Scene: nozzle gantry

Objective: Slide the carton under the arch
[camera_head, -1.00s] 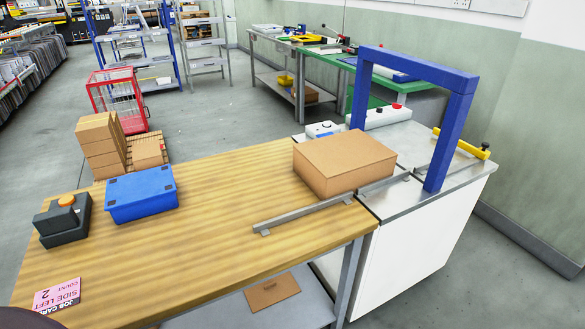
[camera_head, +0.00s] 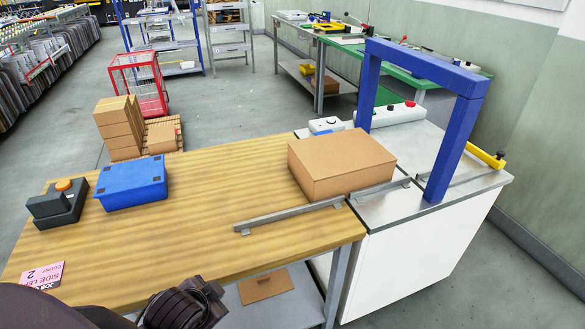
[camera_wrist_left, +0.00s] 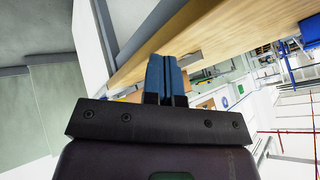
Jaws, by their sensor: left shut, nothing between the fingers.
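The brown carton (camera_head: 342,164) lies flat at the right end of the wooden table, by the seam with the steel-topped cabinet. The blue arch (camera_head: 447,140) stands upright on the cabinet, to the right of the carton and apart from it. A metal rail (camera_head: 290,217) runs along the carton's front side. In the left wrist view my left gripper (camera_wrist_left: 167,75) has its blue fingers shut together with nothing between them, beside the wooden table's edge. In the head view a dark part of my arm shows at the bottom, well in front of the carton. My right gripper is not in view.
A blue box (camera_head: 132,183), a dark device with an orange knob (camera_head: 60,203) and a pink card (camera_head: 42,275) lie on the table's left. The table's middle is clear. A white unit with a red button (camera_head: 392,114) and a yellow piece (camera_head: 485,155) flank the arch.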

